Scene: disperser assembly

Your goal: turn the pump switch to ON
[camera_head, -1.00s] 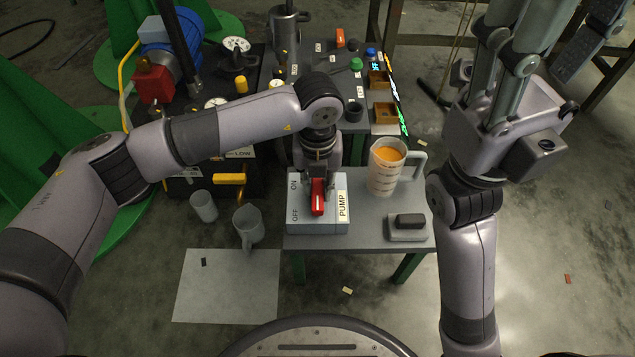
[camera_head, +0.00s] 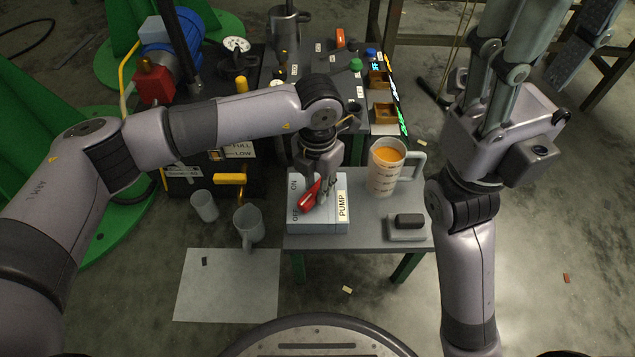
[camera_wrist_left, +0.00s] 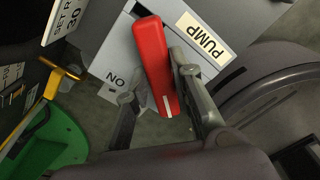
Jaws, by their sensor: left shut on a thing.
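The pump switch box (camera_head: 333,222) is pale blue-grey and stands on the small grey table, with ON and OFF at its left and a PUMP label at its right. Its red handle (camera_head: 306,199) lies slantwise, lower end to the left, near OFF. In the left wrist view the red handle (camera_wrist_left: 152,60) shows a white mark at one end. My left gripper (camera_head: 325,190) is over the box, its fingers either side of the handle, shut on it. It partly hides the box. My right gripper (camera_head: 510,105) is raised at the right, away from the box; its fingertips are not clear.
An orange-filled measuring jug (camera_head: 381,181) stands right of the box, with a dark block on a grey pad (camera_head: 407,236) in front of it. Open floor lies at the right.

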